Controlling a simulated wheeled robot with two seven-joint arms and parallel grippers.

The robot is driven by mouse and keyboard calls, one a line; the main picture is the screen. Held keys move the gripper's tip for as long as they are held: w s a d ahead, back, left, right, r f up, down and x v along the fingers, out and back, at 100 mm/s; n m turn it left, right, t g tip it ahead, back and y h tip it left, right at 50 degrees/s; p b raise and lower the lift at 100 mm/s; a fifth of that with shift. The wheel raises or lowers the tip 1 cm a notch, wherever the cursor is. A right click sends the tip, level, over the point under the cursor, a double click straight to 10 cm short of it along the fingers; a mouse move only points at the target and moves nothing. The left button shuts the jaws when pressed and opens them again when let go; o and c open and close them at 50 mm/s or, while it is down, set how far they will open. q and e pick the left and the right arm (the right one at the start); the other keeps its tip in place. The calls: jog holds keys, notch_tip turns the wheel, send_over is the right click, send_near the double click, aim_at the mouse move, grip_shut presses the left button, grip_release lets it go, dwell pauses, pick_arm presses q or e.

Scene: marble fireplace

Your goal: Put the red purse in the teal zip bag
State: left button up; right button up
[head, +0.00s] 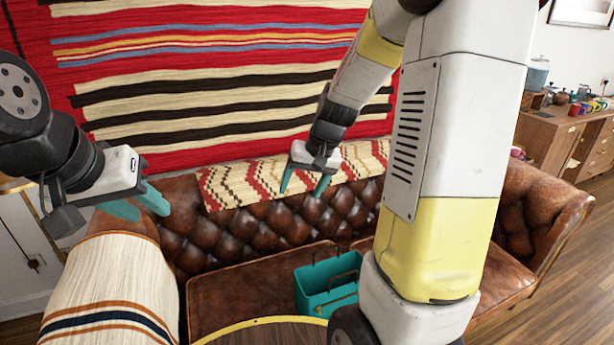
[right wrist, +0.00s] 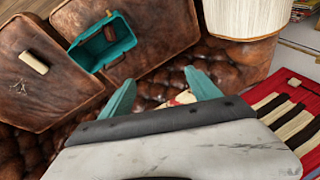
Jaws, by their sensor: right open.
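The teal zip bag (head: 312,295) stands on the brown leather sofa seat in the head view, its top looking open and brown handles showing. The right wrist view also shows the bag (right wrist: 92,52), with a small brownish piece at its opening that I cannot identify for sure. I cannot make out the red purse in either view. My right gripper (head: 305,186) is open and empty, above the sofa back beside the patterned throw, behind and above the bag. My left gripper (head: 142,208) is open and empty above the sofa's left arm, well away from the bag.
The tufted sofa back (head: 255,228) runs behind the bag, with a red and cream throw (head: 235,186) over it. A striped cloth (head: 110,285) covers the left arm. My right arm hides part of the seat. A cream object (right wrist: 34,62) lies on the seat. A round table (head: 265,333) edges the front.

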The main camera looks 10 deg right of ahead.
jog(key=s+r+n+t, duration=0.1)
jog(key=s+r, duration=0.5)
jog(key=s, duration=0.3)
jog(key=s+a+r+n+t, duration=0.1)
jog(key=s+r, duration=0.6)
jog(key=s, duration=0.3)
jog(key=shift+s+t+h, duration=0.25)
jog(key=shift+t+h, duration=0.05)
jog(key=shift+t, duration=0.1)
jog(key=shift+c, duration=0.4)
